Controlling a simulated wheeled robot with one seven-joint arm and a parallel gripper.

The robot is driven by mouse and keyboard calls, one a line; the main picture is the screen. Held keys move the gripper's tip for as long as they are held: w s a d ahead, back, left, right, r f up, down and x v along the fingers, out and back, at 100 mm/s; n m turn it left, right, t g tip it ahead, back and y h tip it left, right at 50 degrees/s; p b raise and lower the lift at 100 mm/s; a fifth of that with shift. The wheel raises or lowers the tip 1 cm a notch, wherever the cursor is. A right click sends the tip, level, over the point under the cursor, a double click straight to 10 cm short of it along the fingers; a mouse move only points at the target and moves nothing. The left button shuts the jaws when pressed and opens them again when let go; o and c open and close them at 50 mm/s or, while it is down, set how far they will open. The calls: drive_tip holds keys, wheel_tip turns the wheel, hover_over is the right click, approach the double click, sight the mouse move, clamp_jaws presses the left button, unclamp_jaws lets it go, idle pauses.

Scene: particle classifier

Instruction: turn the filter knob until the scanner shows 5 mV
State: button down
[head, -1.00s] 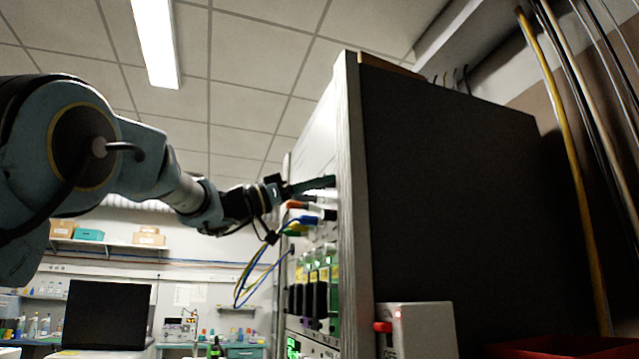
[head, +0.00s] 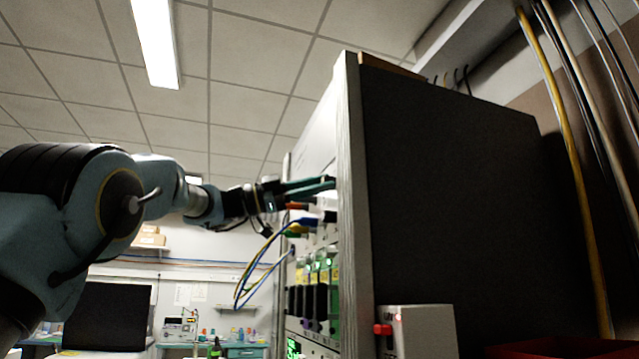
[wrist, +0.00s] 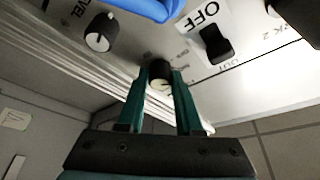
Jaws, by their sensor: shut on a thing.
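My gripper (head: 328,184) reaches the front panel of the tall instrument rack (head: 347,215) in the head view. In the wrist view its two green fingers (wrist: 160,82) are shut on a small dark knob with a pale face (wrist: 160,86). The knob sits on the panel between the fingertips, and its own label is not readable, so I cannot confirm from lettering that it is the filter knob. A green lit display (head: 293,347) shows low on the rack in the head view. Its figures are too small to read, and I cannot tell whether it is the scanner.
Another knob (wrist: 98,32) marked "EVEL" and a black switch (wrist: 215,44) marked OFF and OUT flank the held knob. A blue cable (wrist: 150,8) passes close by. Coloured cables (head: 252,270) hang below my gripper. A white box with a red button (head: 420,330) stands right.

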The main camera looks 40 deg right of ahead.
drive_tip(key=shift+m+y, duration=0.4)
drive_tip(key=shift+m, duration=0.7)
drive_tip(key=c, duration=0.8)
unclamp_jaws()
drive_tip(key=shift+c, duration=0.2)
drive_tip(key=shift+w+a, duration=0.1)
drive_tip(key=b+v, duration=0.2)
drive_tip(key=v, duration=0.8)
drive_tip(key=shift+w+a+b, duration=0.2)
drive_tip(key=shift+w+b, duration=0.05)
drive_tip(key=shift+b, duration=0.05)
drive_tip(key=shift+f, duration=0.1)
